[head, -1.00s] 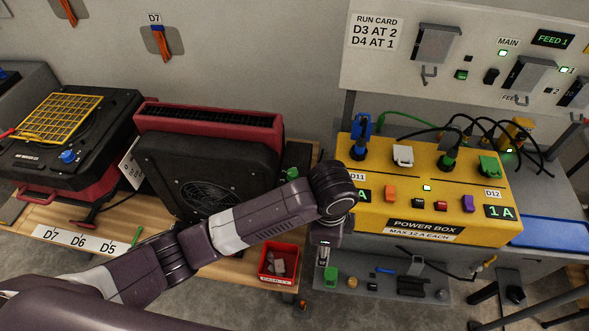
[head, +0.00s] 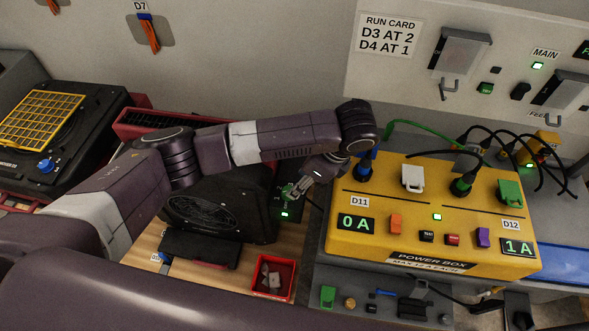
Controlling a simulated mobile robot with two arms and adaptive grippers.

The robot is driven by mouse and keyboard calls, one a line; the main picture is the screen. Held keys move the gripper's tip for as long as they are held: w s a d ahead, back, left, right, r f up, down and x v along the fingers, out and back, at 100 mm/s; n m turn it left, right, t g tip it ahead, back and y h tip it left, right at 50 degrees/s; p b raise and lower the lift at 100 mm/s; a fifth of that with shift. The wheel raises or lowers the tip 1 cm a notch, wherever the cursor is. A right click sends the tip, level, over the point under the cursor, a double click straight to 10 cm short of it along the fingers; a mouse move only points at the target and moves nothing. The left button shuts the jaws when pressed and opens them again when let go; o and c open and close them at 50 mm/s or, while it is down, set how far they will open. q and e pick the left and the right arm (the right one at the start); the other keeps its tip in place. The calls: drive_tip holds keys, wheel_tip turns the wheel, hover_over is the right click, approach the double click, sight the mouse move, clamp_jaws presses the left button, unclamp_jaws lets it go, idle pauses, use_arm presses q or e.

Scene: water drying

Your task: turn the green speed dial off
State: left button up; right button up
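The green speed dial (head: 287,190) is on the right side of the black and red dryer (head: 225,215), just above a small lit green lamp (head: 285,214). My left gripper (head: 296,189) is at the dial, with its fingers close around or against it. The fingers are small and partly cover the dial, so their gap and grip are unclear. The dial's pointer setting cannot be read. My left arm crosses in front of the dryer's upper part and hides much of it. My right gripper is out of view.
A yellow power box (head: 375,257) stands right of the gripper; its displays read 0 A (head: 356,223) and 1 A (head: 517,247). Cables and plugs rise from its top. A red bin (head: 289,285) sits at the bench front. Another dryer (head: 60,135) stands at the left.

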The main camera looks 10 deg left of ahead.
use_arm(q)
drive_tip(key=shift+w+a+f, duration=0.25)
drive_tip(key=shift+w+f, duration=0.05)
drive_tip(key=shift+w, duration=0.25)
drive_tip(key=x, duration=0.2)
drive_tip(key=p+x, duration=0.1)
drive_tip(key=x, duration=0.2)
drive_tip(key=shift+s+a+f, duration=0.25)
drive_tip(key=shift+s+f, duration=0.05)
drive_tip(key=shift+f, duration=0.05)
drive_tip(key=shift+w+a+f+p, duration=0.15)
drive_tip(key=shift+f+p, duration=0.15)
drive_tip(key=shift+f, duration=0.25)
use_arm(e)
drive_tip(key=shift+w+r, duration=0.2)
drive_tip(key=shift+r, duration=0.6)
use_arm(q)
drive_tip(key=shift+c, duration=0.2)
drive_tip(key=c, duration=1.1)
